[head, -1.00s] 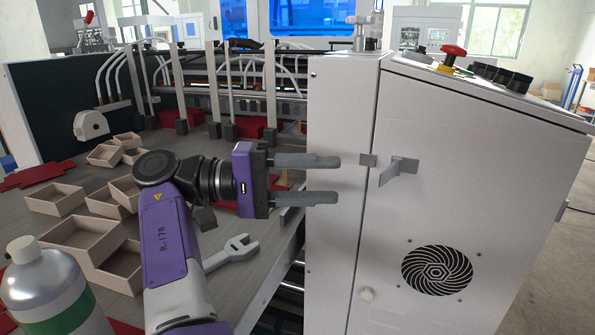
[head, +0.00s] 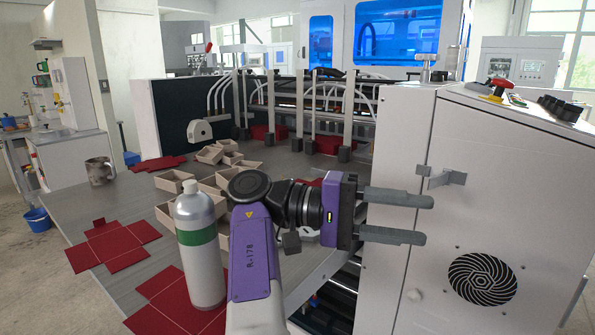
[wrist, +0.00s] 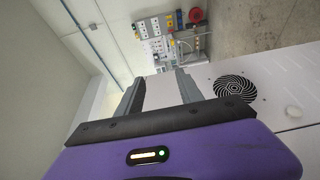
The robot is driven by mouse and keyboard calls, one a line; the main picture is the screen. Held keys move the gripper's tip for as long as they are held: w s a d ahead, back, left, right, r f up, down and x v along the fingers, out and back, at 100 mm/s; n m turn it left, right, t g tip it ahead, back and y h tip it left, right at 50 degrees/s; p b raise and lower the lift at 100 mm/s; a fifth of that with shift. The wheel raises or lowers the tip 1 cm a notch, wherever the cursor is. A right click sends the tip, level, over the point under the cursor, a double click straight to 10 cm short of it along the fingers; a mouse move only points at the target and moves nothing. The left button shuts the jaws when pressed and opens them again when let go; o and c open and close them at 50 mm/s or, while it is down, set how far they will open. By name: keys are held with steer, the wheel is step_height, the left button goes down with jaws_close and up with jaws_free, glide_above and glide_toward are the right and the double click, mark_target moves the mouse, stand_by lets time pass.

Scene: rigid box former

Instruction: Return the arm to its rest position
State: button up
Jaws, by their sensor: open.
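My gripper (head: 408,217) is open and empty in the head view. Its two grey fingers point right, in front of the white machine cabinet (head: 395,270). The purple arm rises from the bottom of the view and bends right at the wrist. In the wrist view my gripper (wrist: 158,84) also shows with its fingers apart and nothing between them. The cabinet's round vent (wrist: 236,88) lies to the right of the fingers there.
A silver bottle with a green band (head: 203,265) stands just left of my arm on the table. Cardboard boxes (head: 175,181), red flat blanks (head: 110,243) and a steel mug (head: 100,171) are on the table too. A red emergency button (head: 500,84) tops the cabinet.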

steer(key=w+d+f+n+t+y, duration=0.1)
steer(key=w+d+f+n+t, duration=0.15)
steer(key=w+t, duration=0.4)
steer(key=w+d+f+n+t+y, duration=0.2)
steer(key=w+f+n+t, duration=0.15)
steer(key=w+t, duration=0.35)
step_height(320, 180, down, 14)
steer(key=s+n+t+y+p, duration=0.2)
steer(key=n+t+y+p, duration=0.15)
steer(key=t+y, duration=0.55)
steer(key=s+a+f+t+y+p, duration=0.1)
steer(key=s+f+y, duration=0.15)
steer(key=s, duration=0.65)
steer(key=s+a+f+y+p, duration=0.15)
steer(key=s+y, duration=0.25)
steer(key=s, duration=0.6)
steer(key=s+d+r+m+g+p, duration=0.1)
steer(key=s+m+g, duration=0.1)
steer(key=s, duration=1.3)
steer(key=s+d+r+m+g+h+p, duration=0.1)
steer(key=s+m, duration=0.3)
steer(key=s, duration=1.2)
steer(key=shift+s+r+g+p, duration=0.2)
steer(key=shift+r+g+p, duration=0.15)
steer(key=shift+r+p, duration=0.2)
